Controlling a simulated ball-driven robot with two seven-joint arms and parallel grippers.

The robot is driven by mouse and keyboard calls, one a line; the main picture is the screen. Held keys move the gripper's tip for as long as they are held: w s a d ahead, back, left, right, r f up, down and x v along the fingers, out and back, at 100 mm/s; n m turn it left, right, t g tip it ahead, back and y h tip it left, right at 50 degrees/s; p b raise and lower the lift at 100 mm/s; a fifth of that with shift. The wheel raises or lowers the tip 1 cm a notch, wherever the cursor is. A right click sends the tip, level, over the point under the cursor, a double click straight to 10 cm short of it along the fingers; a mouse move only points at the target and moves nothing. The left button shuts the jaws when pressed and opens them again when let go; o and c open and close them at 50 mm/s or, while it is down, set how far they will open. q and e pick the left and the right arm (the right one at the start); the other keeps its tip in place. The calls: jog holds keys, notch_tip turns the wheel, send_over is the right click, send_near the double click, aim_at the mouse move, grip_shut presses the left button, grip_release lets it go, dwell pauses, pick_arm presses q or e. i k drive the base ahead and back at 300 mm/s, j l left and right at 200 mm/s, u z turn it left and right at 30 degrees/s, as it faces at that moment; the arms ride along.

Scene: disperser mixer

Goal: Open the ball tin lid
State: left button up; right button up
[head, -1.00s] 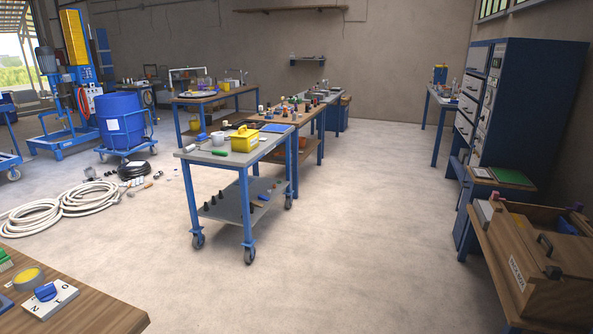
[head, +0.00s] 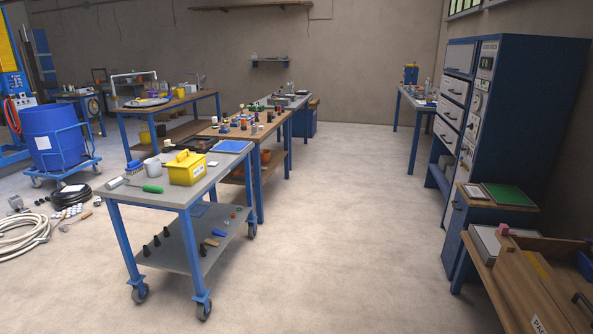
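No thing in the head view is clearly marked as the ball tin. A yellow box (head: 187,172) with a handle on top stands on the grey top of a blue wheeled trolley (head: 207,184); I cannot tell whether it is the tin. Its top looks closed. A light grey cup (head: 152,168) stands to its left, and a green-handled tool (head: 150,188) lies in front of the cup. Neither of my grippers is in view.
Behind the trolley is a wooden bench (head: 250,134) with several small items. A hose (head: 22,238) lies on the left floor. The floor between trolley and cabinet is clear.

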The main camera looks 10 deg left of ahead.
aim_at(184, 159)
jog(key=i+u, duration=0.3)
jog(key=i, duration=0.3)
jog(key=i+u, duration=0.35)
jog(key=i, duration=0.2)
